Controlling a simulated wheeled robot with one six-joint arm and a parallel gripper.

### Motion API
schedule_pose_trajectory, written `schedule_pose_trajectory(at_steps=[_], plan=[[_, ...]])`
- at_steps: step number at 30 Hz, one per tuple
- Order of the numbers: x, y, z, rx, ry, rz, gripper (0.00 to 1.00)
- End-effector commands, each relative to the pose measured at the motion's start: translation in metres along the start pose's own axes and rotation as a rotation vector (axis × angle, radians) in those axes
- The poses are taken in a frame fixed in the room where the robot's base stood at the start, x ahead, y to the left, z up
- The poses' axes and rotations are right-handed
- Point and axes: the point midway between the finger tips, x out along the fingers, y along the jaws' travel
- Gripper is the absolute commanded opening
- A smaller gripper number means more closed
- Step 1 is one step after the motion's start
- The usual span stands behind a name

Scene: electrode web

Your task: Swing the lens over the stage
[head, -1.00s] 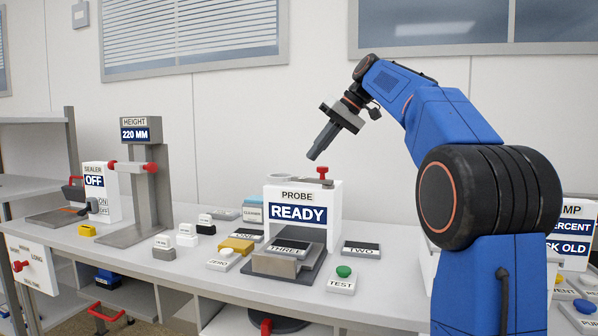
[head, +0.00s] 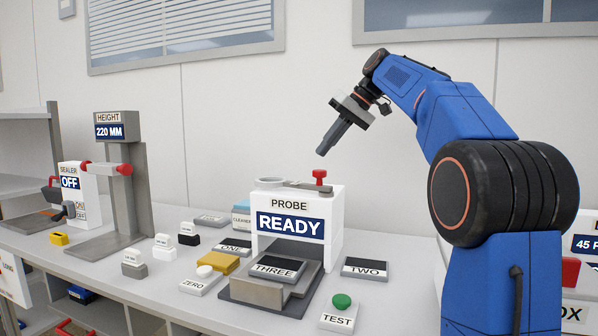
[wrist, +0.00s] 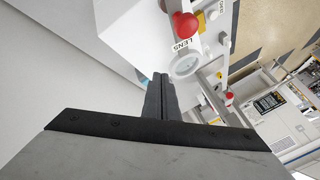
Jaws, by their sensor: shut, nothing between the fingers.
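The white probe box (head: 338,229) reads PROBE and READY in the head view. On its top lie a flat grey lens ring (head: 270,183) and arm, with an upright red knob (head: 319,175) at the right. In the wrist view the lens ring (wrist: 186,66) sits beside a LENS label and the red knob (wrist: 185,27). A grey stage block (head: 258,292) at the box's front bears a plate marked THREE (head: 277,267). My gripper (head: 321,152) is shut and empty, pointing down above the knob, apart from it. It also shows in the wrist view (wrist: 160,80).
A green TEST button (head: 341,302) is in front at right. The height stand (head: 128,190) and sealer (head: 71,182) stand left. The air around my gripper is clear.

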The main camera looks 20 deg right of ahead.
Motion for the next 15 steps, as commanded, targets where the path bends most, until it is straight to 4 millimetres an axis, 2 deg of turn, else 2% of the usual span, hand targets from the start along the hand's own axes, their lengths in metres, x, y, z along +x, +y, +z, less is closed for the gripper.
schedule_pose_trajectory(at_steps=[7, 15], plan=[[0.014, -0.001, 0.000, -0.001, -0.002, -0.002, 0.00], [0.059, -0.001, 0.001, 0.000, -0.003, -0.001, 0.00]])
